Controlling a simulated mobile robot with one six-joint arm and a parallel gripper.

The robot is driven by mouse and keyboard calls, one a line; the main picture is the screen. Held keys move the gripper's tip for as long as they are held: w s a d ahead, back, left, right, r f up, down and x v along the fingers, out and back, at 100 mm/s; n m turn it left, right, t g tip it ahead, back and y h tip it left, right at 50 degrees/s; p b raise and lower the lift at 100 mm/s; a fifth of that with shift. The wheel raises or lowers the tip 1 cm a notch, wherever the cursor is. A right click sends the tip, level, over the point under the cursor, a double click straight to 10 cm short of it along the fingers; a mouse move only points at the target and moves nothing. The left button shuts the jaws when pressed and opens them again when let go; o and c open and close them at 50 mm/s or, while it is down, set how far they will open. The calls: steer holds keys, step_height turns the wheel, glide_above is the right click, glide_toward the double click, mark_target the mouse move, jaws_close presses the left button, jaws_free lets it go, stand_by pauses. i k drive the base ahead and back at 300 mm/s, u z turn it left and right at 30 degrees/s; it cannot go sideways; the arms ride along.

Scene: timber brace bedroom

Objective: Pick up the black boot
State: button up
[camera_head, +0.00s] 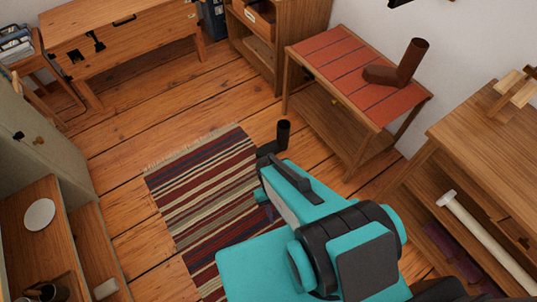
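The black boot (283,132) stands upright on the wooden floor beside the striped rug's right edge. Its shaft shows clearly, and its foot extends left. My gripper (266,190) is at the far end of the arm, just below the boot in the picture.
A brown boot (404,66) stands on the red-topped table (330,57). A striped rug (205,190) covers the middle floor. Shelves with a white plate (40,214) stand at left.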

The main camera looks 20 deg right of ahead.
mark_target(280, 144)
steer(key=u, duration=0.35)
steer(key=k, duration=1.15)
steer(key=u, duration=0.95)
steer(key=i, duration=1.7)
steer(key=z, duration=0.6)
steer(key=i, duration=0.4)
steer(key=z, duration=0.25)
